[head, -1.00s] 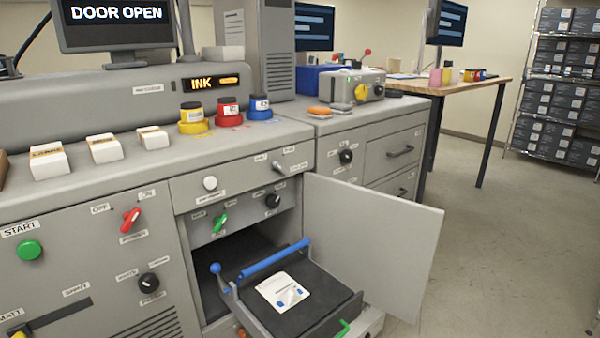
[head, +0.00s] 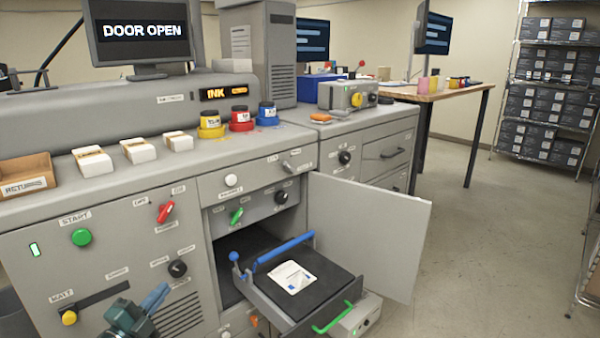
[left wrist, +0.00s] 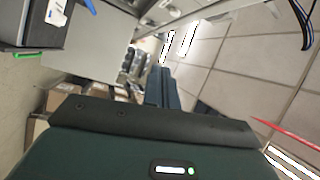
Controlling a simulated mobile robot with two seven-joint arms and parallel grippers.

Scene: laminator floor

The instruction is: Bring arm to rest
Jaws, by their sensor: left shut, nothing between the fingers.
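My left gripper (head: 157,295), dark teal, shows at the lower left of the head view, in front of the grey machine's (head: 195,322) lower panel. Its fingers are shut with nothing between them, pointing up and to the right. In the left wrist view the closed fingers (left wrist: 160,85) point away over a tilted view of the room. The gripper appears apart from the tray; whether it is close to the panel I cannot tell. My right gripper is not in view.
The machine's door (head: 365,235) stands open to the right. A tray (head: 330,305) with a green handle (head: 333,318) is pulled out, a white card (head: 293,277) on it. A display (head: 145,30) reads DOOR OPEN. Floor at the right is free, before a shelf rack (head: 545,95).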

